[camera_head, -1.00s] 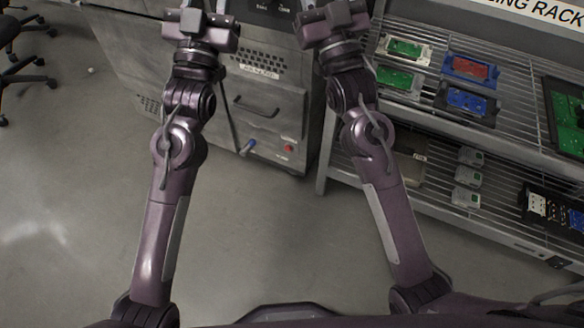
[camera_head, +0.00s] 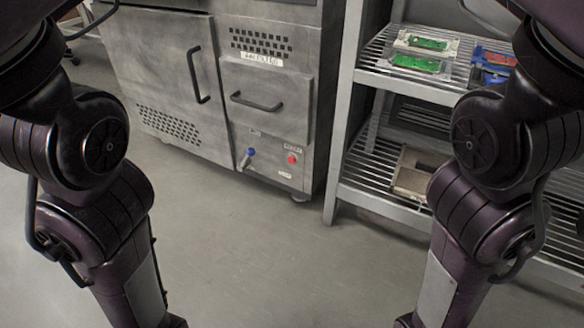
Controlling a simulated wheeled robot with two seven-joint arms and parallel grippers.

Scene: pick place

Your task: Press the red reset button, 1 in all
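The red reset button (camera_head: 292,159) is a small round knob low on the front of the grey metal cabinet (camera_head: 224,150), at its right side. A small label sits just above it. A blue-tipped lever or knob (camera_head: 248,153) is to its left on the same panel. My two arms stand at the left and right sides of the view, both well apart from the button. Both grippers are out of the picture, so their state is hidden. Nothing covers the button.
A metal shelf rack (camera_head: 346,130) stands right of the cabinet, holding green boards (camera_head: 416,63) and a beige box (camera_head: 412,172). The cabinet has a drawer handle (camera_head: 257,102) and a door handle (camera_head: 198,75). The grey floor (camera_head: 270,250) in front is clear.

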